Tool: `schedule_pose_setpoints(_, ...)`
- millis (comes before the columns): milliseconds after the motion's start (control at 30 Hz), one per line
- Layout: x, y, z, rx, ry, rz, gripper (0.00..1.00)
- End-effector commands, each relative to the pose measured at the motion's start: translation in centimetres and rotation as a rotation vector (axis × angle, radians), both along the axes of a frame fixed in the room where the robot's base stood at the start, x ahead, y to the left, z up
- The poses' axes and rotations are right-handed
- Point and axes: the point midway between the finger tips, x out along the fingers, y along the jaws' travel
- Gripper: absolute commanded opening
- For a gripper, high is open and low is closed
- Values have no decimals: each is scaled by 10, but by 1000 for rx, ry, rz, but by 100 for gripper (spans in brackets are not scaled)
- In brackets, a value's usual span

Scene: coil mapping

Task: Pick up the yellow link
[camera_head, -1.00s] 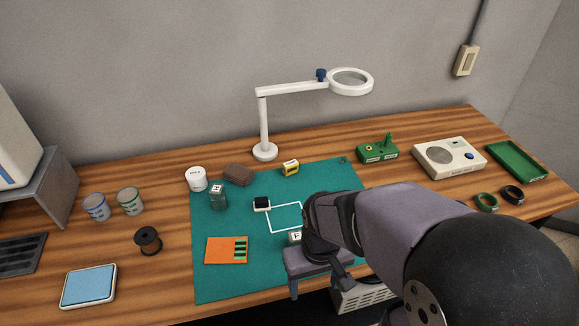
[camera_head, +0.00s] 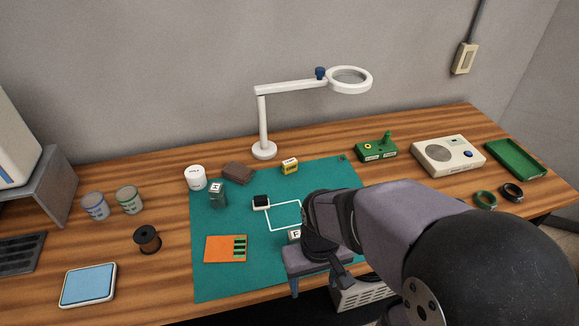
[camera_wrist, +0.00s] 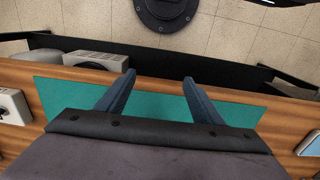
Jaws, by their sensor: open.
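The yellow link (camera_head: 289,167) is a small yellow block with a pale label. It stands near the back edge of the green mat (camera_head: 215,275) in the head view, with nothing touching it. My gripper (camera_head: 318,285) is at the mat's front right, well in front of the link and a little to its right. In the wrist view my gripper (camera_wrist: 159,80) has its two fingers apart with nothing between them. The link does not show in the wrist view.
A lettered block (camera_head: 294,236) sits close beside my gripper, partly hidden by it. A dark green lettered block (camera_head: 217,196), a brown block (camera_head: 236,173), a white jar (camera_head: 195,178) and a magnifier lamp (camera_head: 264,150) stand around the mat's back left. An orange card (camera_head: 222,249) lies at front left.

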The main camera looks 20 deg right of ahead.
Motion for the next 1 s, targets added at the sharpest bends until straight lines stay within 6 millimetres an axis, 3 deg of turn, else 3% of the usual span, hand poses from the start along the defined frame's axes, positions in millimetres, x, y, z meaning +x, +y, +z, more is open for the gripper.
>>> schedule_pose_setpoints(267,1,0,8,0,-4,0,61)
schedule_pose_setpoints(567,1,0,50,0,-6,0,61)
schedule_pose_setpoints(767,41,-20,45,-53,-103,-22,61)
schedule_pose_setpoints(1000,111,-52,40,-122,-287,-39,61)
